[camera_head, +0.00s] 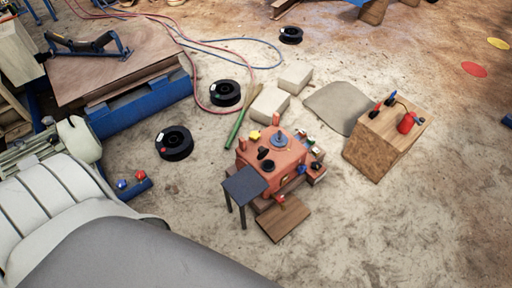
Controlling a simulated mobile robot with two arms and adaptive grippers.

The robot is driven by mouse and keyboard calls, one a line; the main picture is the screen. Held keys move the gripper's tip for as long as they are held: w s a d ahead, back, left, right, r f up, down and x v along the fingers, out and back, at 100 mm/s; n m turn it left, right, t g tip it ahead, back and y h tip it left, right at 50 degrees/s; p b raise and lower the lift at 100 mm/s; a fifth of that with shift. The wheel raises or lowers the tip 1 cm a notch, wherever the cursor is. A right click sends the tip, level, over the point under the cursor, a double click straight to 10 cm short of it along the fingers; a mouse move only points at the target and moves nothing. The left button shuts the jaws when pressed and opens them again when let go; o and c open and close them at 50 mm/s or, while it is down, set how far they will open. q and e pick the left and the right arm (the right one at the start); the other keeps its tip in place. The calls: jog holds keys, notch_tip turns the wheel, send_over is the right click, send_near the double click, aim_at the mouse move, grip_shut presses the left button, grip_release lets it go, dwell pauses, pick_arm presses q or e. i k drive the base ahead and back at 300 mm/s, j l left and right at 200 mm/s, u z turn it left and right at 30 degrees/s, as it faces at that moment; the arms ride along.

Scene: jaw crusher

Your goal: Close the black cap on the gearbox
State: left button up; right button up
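The gearbox (291,156) is an orange-red box standing on the sandy floor right of the middle. A grey-blue round fitting (280,140) sits on its top. A small black piece (263,153) stands up on the top's left side, and a dark round piece (268,166) lies just in front of it. At this size I cannot tell which is the black cap, or whether it is open or closed. Neither of my grippers is in view.
A small dark stool (245,184) stands against the gearbox's front left; a wooden board (285,221) lies in front. A wooden crate (384,142) with a red can (407,123) stands right. Pale blocks (270,105) and a green rod (236,129) lie behind. The right foreground floor is clear.

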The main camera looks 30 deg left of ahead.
aim_at(263, 151)
jog(key=j+z, duration=0.15)
jog(key=j, duration=0.3)
jog(key=j+z, duration=0.15)
jog(key=j, duration=0.3)
jog(key=j+z, duration=0.2)
jog(key=j, duration=0.25)
jog(key=k+j+z, duration=0.15)
jog(key=j, duration=0.25)
jog(key=j+z, duration=0.15)
jog(key=j, duration=0.3)
jog(key=k+j+z, duration=0.15)
jog(key=j, duration=0.25)
jog(key=j+z, duration=0.15)
jog(key=j, duration=1.1)
